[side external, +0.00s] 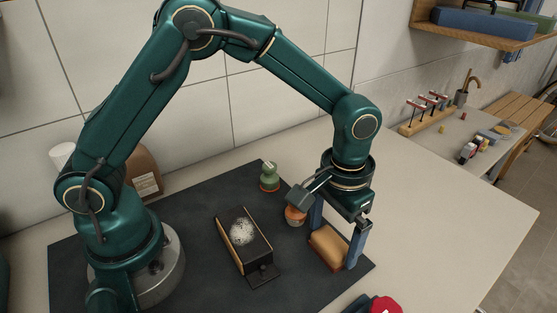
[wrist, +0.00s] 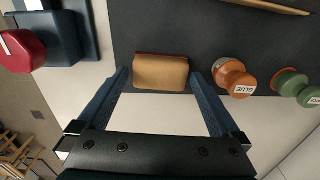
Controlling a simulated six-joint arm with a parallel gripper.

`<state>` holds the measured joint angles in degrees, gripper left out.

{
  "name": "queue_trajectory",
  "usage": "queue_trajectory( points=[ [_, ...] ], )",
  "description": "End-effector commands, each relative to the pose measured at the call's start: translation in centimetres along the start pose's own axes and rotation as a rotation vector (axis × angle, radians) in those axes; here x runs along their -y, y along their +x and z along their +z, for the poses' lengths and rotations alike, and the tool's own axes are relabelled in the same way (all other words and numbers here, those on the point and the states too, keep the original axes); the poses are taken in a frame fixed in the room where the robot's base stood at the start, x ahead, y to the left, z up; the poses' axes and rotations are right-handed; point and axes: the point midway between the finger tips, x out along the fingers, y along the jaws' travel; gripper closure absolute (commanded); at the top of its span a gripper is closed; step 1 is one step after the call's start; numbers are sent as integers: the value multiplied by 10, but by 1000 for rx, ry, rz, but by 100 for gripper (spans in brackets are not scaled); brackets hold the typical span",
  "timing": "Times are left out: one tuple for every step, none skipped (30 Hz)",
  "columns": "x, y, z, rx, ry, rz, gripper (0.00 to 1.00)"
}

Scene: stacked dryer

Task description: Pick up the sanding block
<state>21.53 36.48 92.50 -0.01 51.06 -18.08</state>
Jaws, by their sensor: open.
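The sanding block (side external: 327,246) is a tan block with rounded edges and a darker reddish-brown side. It lies on the dark mat (side external: 188,230) near its right edge. In the wrist view the sanding block (wrist: 161,73) sits centred between the fingertips, with a narrow gap on each side. My gripper (side external: 336,240) is open, with its blue fingers pointing down on either side of the block. It also shows in the wrist view (wrist: 160,80). The left finger is partly hidden in the side view, so contact there cannot be told.
An orange glue bottle (wrist: 234,80) stands just right of the right finger in the wrist view, with a green bottle (wrist: 290,88) beyond. A black box-like item (side external: 232,237) with a pale fuzzy patch lies left on the mat. A red-and-blue object (side external: 382,305) is at the front.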

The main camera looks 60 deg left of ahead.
Motion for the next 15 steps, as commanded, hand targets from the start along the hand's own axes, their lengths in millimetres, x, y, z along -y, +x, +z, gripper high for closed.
queue_trajectory(
  points=[
    [0, 6, 1, 4, 0, -1, 0],
    [0, 10, 1, 4, -1, -1, 0],
    [0, 13, 1, 3, -1, -1, 0],
    [0, 15, 0, 2, -1, -1, 0],
    [0, 16, 0, 1, -1, 0, 0],
    [0, 18, 0, 1, -1, 0, 0],
    [0, 18, 0, 1, -1, 0, 0],
    [0, 19, 0, 0, -1, 0, 0],
    [0, 19, 0, 0, -1, 0, 0],
    [0, 19, 0, -1, -1, 0, 0],
    [0, 19, 0, -1, -1, 0, 0],
    [0, 19, 0, -1, -1, 0, 0],
    [0, 19, 0, -1, -1, 0, 0],
    [0, 19, 0, -1, -1, 0, 0],
    [0, 18, 0, -1, -1, 0, 15]
  ],
)
